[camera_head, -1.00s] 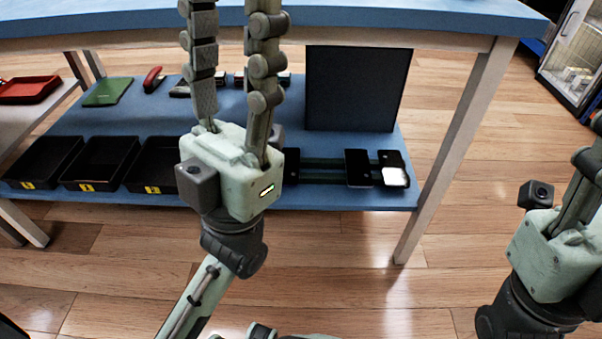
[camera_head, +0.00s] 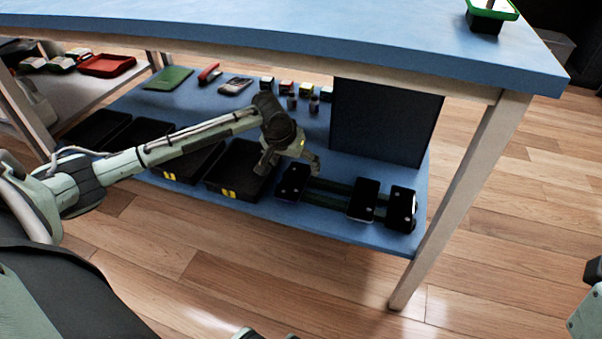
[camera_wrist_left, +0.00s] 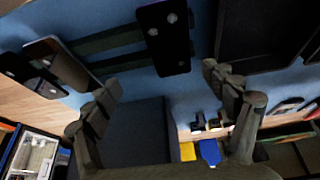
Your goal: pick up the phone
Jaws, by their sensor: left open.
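Three dark phones lie across a rack with green rails on the lower blue shelf. In the head view they are the left phone (camera_head: 293,181), the middle phone (camera_head: 364,199) and the right phone (camera_head: 402,209). My left gripper (camera_head: 289,164) is open and empty at the left phone, seemingly just above it. In the left wrist view, one phone (camera_wrist_left: 165,38) shows beyond the spread fingers (camera_wrist_left: 160,80), apart from them. Another phone (camera_wrist_left: 62,62) is at the upper left. Only a sliver of my right arm shows at the head view's right edge; its fingers are out of frame.
The table top (camera_head: 300,32) overhangs the shelf. A dark upright panel (camera_head: 386,122) stands behind the rack, and a table leg (camera_head: 465,195) is to the right. Black trays (camera_head: 232,178) lie left of the rack. Small boxes (camera_head: 287,88) stand behind.

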